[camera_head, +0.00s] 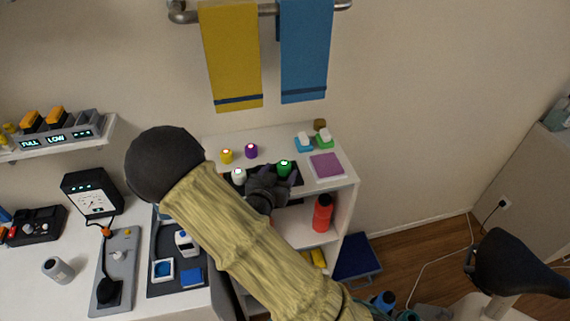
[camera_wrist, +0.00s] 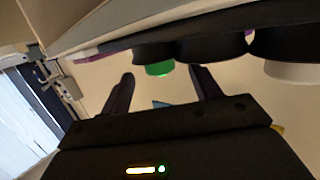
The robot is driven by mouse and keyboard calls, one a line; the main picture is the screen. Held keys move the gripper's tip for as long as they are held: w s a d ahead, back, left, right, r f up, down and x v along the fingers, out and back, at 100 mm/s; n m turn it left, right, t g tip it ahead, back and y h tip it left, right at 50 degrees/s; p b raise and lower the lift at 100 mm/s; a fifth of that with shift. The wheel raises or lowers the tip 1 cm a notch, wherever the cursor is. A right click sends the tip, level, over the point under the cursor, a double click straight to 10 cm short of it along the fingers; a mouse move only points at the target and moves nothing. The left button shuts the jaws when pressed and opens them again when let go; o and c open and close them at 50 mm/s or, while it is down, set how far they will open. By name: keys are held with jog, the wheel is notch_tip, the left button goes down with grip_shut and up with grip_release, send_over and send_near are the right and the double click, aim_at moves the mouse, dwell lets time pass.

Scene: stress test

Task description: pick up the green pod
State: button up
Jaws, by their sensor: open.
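The green pod (camera_head: 284,168) stands upright on a black holder at the right end of the white shelf unit's top, with a lit mark on its cap. My gripper (camera_head: 279,177) is open at the front of the holder, close to the pod. In the wrist view the green pod (camera_wrist: 160,69) shows between the two dark fingers (camera_wrist: 160,72), near their tips, its green part under a dark rounded shape. The fingers are apart with a gap on both sides. I cannot tell whether the pod is fully between them. My arm hides part of the holder.
A white pod (camera_head: 239,175) stands left of the green one; it also shows in the wrist view (camera_wrist: 290,70). Yellow (camera_head: 226,157) and purple (camera_head: 251,151) pods stand behind. A purple pad (camera_head: 326,166) and sponges lie right. A red bottle (camera_head: 322,213) stands on the shelf below.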

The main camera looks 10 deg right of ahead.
jog(key=shift+x, duration=1)
jog(key=c, duration=1.1)
jog(key=shift+c, duration=0.2)
jog(key=shift+r, duration=0.1)
notch_tip(320, 180, up, 10)
jog(key=b, duration=0.1)
